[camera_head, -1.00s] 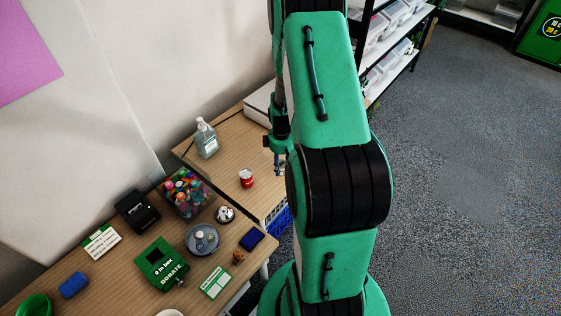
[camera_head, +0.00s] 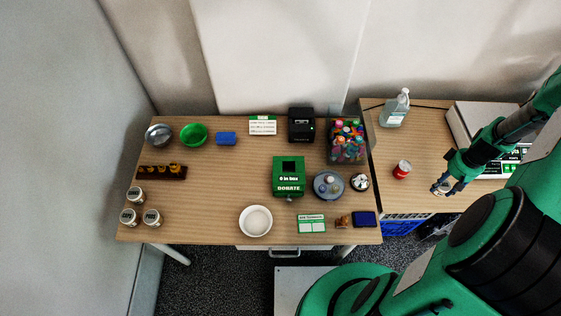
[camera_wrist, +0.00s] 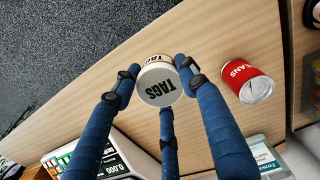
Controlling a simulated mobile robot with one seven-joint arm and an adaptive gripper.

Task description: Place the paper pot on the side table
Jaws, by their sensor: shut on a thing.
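My gripper (camera_head: 447,184) is over the front part of the side table (camera_head: 422,146), right of a red can (camera_head: 401,170). The pot also shows small and partly hidden at the fingertips in the head view (camera_head: 440,189). No label reading "paper" can be read on it. Whether its base touches the wood cannot be told. The table's front edge runs close by in the wrist view.
A sanitizer bottle (camera_head: 395,110) stands at the back of the side table, and a scale (camera_head: 478,115) at its right.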

